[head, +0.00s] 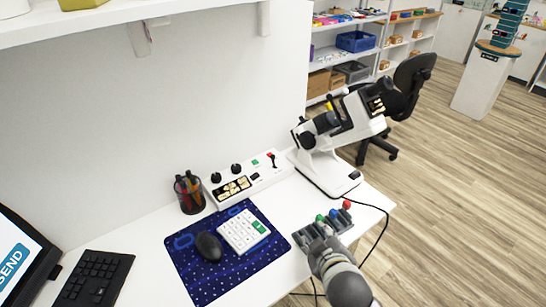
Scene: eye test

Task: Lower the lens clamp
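A white and black lens instrument (342,125) stands tilted on a white base (318,172) at the table's right end. I cannot tell which of its parts is the lens clamp. A small yellow piece (329,105) shows at its upper edge. My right gripper (322,243) is at the table's front right, below the instrument in the picture and apart from it. It is beside a grey block with green (320,218), blue (333,213) and red (347,204) knobs. I cannot make out its fingers or whether they touch the block. My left gripper is out of view.
A white control panel (245,180) with black knobs and a red-tipped lever stands along the wall. A pen cup (189,192), blue mat (215,278), calculator (243,231), mouse (208,246) and keyboard (94,279) lie left. A cable hangs off the right edge. An office chair (400,95) stands behind.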

